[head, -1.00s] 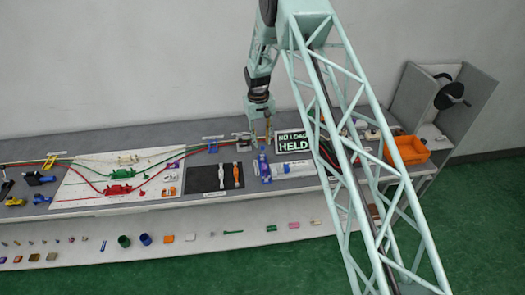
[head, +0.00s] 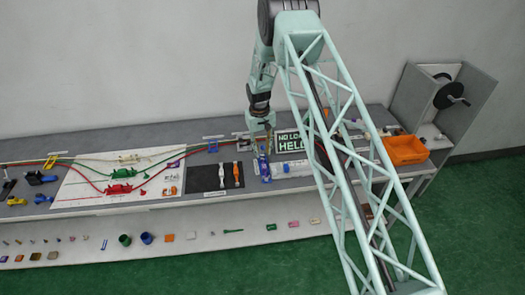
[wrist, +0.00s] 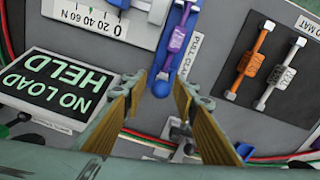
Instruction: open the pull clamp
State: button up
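In the head view the blue clamp (head: 264,168) stands just below my gripper (head: 268,134). My gripper (wrist: 161,84) is open, with a finger on each side of the blue end, and holds nothing that I can see. A black display (wrist: 60,90) reads "NO LOAD HELD" in green.
A white scale (wrist: 88,18) marked in N is near the display. Red and green cables cross the bench. An orange bin (head: 407,150) stands at the right.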

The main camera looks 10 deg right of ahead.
grip_shut()
